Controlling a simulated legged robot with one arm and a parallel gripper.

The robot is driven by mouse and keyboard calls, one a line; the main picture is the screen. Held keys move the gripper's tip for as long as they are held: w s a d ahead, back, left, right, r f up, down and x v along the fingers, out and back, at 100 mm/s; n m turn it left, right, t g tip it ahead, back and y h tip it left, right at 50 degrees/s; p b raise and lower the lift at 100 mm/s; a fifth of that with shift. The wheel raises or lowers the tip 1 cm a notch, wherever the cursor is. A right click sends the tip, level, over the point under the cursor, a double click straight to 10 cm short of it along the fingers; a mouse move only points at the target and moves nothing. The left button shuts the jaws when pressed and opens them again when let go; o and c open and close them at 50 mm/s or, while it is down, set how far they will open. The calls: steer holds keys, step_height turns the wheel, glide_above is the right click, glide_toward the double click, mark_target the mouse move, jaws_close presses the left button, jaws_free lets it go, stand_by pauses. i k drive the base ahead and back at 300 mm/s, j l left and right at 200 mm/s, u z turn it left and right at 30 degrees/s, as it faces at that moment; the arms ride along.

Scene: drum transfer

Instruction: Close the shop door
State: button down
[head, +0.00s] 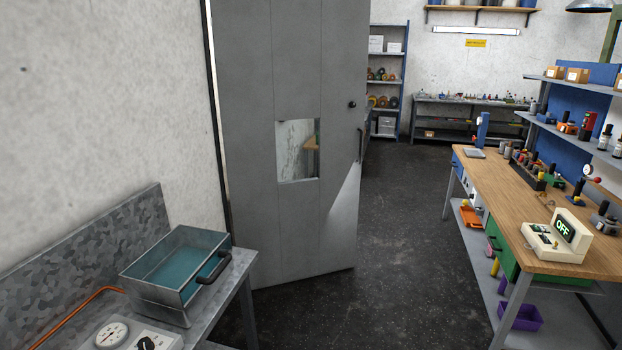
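The shop door (255,215) is a tall grey panel left of the middle in the head view. It stands open, swung out from the wall at its left edge. It has a small window (297,150), a round dark knob (351,104) and a handle (361,143) near its free right edge. The free edge is apart from any frame, and the room shows past it. My gripper is not in view.
A metal bench (221,298) at the lower left holds a metal tray (175,312) with a dark handle. Dark floor (400,235) lies clear between. A shelf rack (404,55) stands behind.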

mark_target(275, 60)
steer(key=i, duration=1.9)
steer(key=i+z, duration=0.15)
steer(key=i, duration=0.35)
steer(key=i+j+z, duration=0.1)
steer(key=i, duration=0.4)
steer(key=i+j+z, duration=0.15)
steer(key=i, duration=0.35)
steer(key=i+j+z, duration=0.15)
steer(key=i+j, duration=0.15)
steer(key=i, duration=0.2)
